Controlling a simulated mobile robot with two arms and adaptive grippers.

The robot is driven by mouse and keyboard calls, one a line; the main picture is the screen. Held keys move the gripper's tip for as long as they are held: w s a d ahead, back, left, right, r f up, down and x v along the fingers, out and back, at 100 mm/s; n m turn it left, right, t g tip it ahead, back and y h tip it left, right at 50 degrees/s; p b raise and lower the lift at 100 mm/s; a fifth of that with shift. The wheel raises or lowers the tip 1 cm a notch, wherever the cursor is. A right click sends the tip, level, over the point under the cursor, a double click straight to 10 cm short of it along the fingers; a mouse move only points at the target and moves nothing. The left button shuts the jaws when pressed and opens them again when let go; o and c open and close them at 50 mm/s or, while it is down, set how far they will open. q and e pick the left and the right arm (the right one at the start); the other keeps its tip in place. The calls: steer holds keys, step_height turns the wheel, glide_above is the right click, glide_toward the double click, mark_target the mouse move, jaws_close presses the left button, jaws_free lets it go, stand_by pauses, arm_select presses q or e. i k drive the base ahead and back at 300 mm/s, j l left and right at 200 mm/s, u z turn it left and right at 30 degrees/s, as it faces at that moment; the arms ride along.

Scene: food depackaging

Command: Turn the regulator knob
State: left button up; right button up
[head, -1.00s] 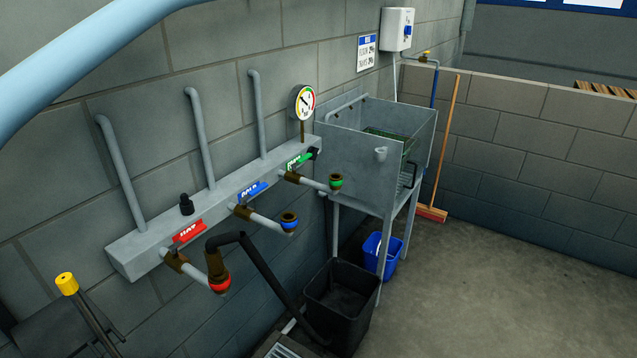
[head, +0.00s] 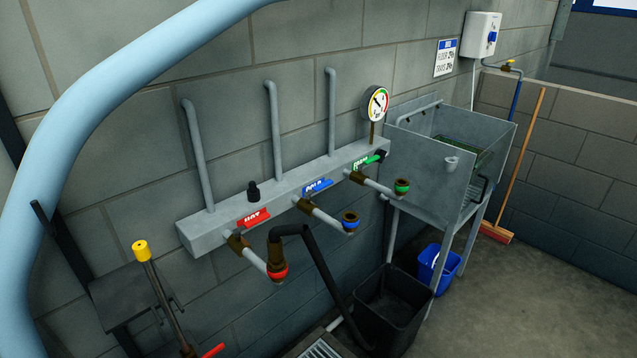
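A grey manifold box (head: 210,230) runs along the block wall in the head view. A small black knob (head: 253,191) stands upright on its top near the left end. Another black knob-like part (head: 380,156) sits at its right end, below a round pressure gauge (head: 376,103). I cannot tell for certain which of these is the regulator knob. Red, blue and green labelled levers mark the outlets along the front. Neither of my grippers is in view.
A light blue curved tube (head: 75,150) crosses the left foreground. A yellow-capped post (head: 141,251) stands at lower left. A black hose (head: 322,275) hangs from the red outlet, near a black bin (head: 388,312). A grey sink (head: 415,160) stands right, with open floor beyond.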

mark_target(381, 153)
steer(key=u, duration=0.35)
steer(key=i+l+u, duration=0.4)
steer(key=l, duration=0.25)
steer(key=l+u, duration=0.2)
steer(key=l, duration=0.15)
steer(key=i+l+u, duration=0.2)
steer(key=l, duration=0.2)
steer(key=k, duration=0.1)
